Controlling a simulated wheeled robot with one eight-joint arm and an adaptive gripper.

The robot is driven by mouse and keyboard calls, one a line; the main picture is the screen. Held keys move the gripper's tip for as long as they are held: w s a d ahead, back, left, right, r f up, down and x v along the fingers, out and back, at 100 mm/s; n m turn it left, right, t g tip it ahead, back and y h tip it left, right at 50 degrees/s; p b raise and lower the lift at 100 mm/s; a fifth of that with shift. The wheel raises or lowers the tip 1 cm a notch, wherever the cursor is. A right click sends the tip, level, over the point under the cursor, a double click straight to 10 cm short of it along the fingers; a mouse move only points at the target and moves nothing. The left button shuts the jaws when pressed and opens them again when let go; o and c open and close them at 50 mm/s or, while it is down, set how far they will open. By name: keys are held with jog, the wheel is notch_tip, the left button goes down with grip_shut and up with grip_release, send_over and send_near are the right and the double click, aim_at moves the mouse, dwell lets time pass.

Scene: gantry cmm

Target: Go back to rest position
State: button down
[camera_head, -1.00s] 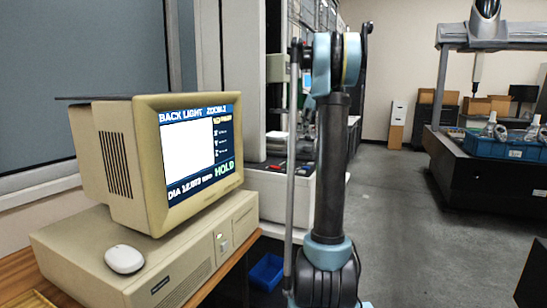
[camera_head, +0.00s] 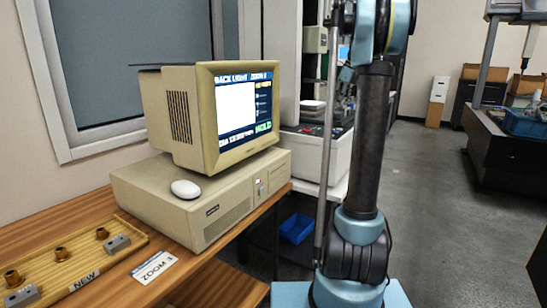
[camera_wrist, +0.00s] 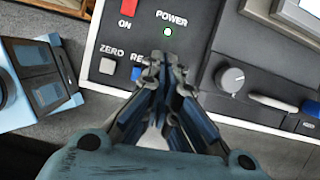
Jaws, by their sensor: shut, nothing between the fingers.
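My gripper (camera_wrist: 164,62) shows in the wrist view with its two fingers together and nothing held. Behind its tips is a control panel (camera_wrist: 195,40) with a red ON button (camera_wrist: 128,7), a lit green POWER lamp (camera_wrist: 168,31), a ZERO button (camera_wrist: 108,66) and a grey knob (camera_wrist: 232,78). I cannot tell whether the fingertips touch the panel. In the head view my arm stands upright right of centre, and its gripper end is out of view.
A beige computer (camera_head: 180,205) with a lit monitor (camera_head: 208,115) sits on a wooden desk (camera_head: 225,262) at left. A tray of parts (camera_head: 75,255) and a ZOOM 3 label (camera_head: 154,267) lie in front. A blue bin (camera_head: 297,228) is on the floor. Grey floor (camera_head: 440,220) is clear at right.

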jog(key=s+a+f+n+h, duration=0.1)
jog(key=s+a+f+n, duration=0.2)
jog(key=s, duration=0.6)
jog(key=s+a+f+n, duration=0.25)
jog(key=s+n, duration=0.25)
jog(key=s, duration=0.3)
jog(key=s+a+f+n+h, duration=0.15)
jog(key=s+f+n, duration=0.25)
jog(key=s, duration=0.5)
jog(key=s+a+f+n+h, duration=0.1)
jog(key=s+f+n, duration=1)
jog(key=s+f, duration=1)
jog(key=shift+s+n, duration=0.3)
jog(key=shift+s, duration=0.05)
